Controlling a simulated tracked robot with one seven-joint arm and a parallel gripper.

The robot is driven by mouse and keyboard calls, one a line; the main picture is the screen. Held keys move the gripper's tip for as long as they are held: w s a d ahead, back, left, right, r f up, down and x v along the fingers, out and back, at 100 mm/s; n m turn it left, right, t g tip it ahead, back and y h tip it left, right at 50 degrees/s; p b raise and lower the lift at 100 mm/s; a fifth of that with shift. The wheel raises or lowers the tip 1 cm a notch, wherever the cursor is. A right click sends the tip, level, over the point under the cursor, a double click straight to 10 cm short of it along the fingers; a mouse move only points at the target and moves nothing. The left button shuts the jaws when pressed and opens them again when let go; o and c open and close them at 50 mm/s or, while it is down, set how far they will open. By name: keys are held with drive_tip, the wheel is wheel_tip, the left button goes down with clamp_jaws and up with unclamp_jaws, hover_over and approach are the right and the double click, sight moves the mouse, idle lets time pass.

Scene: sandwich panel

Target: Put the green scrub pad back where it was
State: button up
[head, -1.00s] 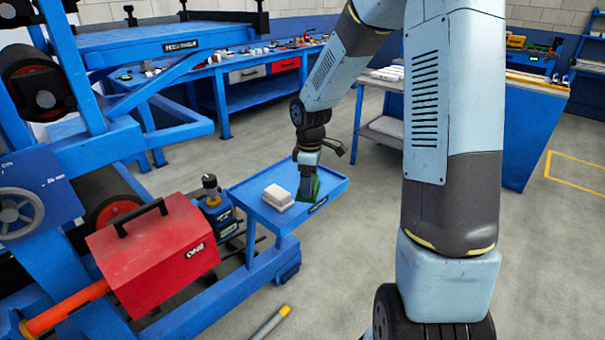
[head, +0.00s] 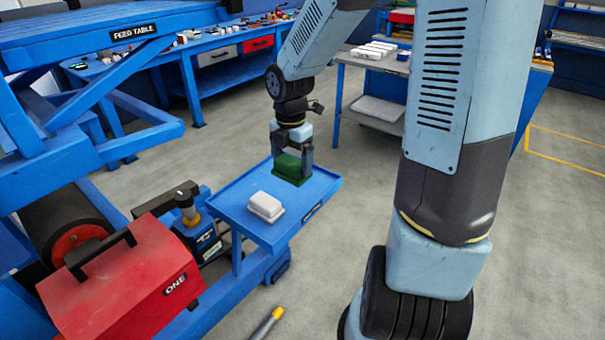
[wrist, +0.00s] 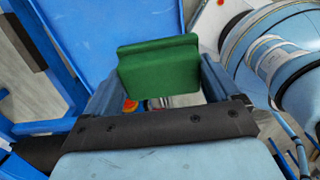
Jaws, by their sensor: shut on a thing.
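The green scrub pad (head: 289,168) is between the fingers of my gripper (head: 292,174) at the far end of a small blue tray (head: 232,196). My gripper is shut on it. In the wrist view, the pad (wrist: 160,68) stands out beyond the fingers as a green block with a ridge, with the blue tray (wrist: 95,40) behind it. I cannot tell whether its underside touches the tray. A white block (head: 266,207) sits on the tray, apart from the pad and nearer the camera.
A red housing marked ONE (head: 125,275) and a small blue device (head: 203,238) stand left of the tray. A blue feed table (head: 90,45) is at upper left. A grey side table (head: 372,70) with white items is behind. A yellow-tipped rod (head: 268,325) lies in front.

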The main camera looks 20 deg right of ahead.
drive_tip(key=w+d+f, duration=0.2)
drive_tip(key=w, duration=0.1)
drive_tip(key=w+d+f, duration=0.2)
drive_tip(key=w+f, duration=0.1)
drive_tip(key=w+d+f, duration=0.2)
drive_tip(key=w+f, duration=0.1)
drive_tip(key=shift+w+f, duration=0.15)
drive_tip(key=shift+f, duration=0.05)
drive_tip(key=shift+w+d+f, duration=0.15)
drive_tip(key=shift+w+f, duration=0.05)
drive_tip(key=shift+f, duration=1.65)
drive_tip(key=shift+f, duration=0.1)
drive_tip(key=o, duration=0.8)
